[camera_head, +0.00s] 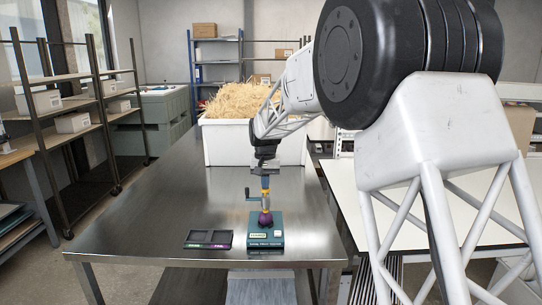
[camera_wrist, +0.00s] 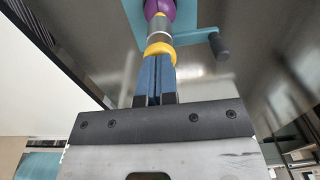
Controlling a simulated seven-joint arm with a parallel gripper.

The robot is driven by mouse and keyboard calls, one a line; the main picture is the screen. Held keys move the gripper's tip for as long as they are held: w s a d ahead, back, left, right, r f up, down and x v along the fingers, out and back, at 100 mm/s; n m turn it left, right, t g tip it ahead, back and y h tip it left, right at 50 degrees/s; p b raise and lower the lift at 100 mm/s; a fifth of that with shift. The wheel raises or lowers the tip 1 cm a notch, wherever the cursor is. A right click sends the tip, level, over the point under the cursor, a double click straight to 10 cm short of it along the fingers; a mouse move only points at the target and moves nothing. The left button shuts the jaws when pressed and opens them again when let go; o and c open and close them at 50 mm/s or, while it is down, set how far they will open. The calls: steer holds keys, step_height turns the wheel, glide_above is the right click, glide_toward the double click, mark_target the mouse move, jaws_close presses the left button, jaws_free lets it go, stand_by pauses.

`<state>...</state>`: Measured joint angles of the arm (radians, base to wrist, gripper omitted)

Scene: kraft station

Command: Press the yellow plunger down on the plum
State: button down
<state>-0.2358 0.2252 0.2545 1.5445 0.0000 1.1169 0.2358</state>
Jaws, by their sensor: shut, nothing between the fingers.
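The plum (camera_head: 265,219) is purple and sits on a teal press base (camera_head: 265,242) near the front of the metal table. The yellow plunger (camera_head: 265,206) is upright above the plum. It also shows in the wrist view as a yellow band (camera_wrist: 160,50), with a grey section between it and the plum (camera_wrist: 158,7). A side handle (camera_head: 251,197) sticks out from the press. My gripper (camera_head: 265,190) points down directly over the plunger, its blue fingers shut and empty. Its fingertips (camera_wrist: 157,60) look at or very near the plunger's top; I cannot tell if they touch.
A dark tray (camera_head: 209,246) with two compartments lies left of the press. A large white bin (camera_head: 217,150) of straw stands at the back of the table (camera_head: 150,215). The table's left part is clear. The side handle's dark knob (camera_wrist: 220,46) is close to my fingers.

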step_height(320, 180, up, 8)
stand_by(1.5)
steer(key=shift+s, duration=0.1)
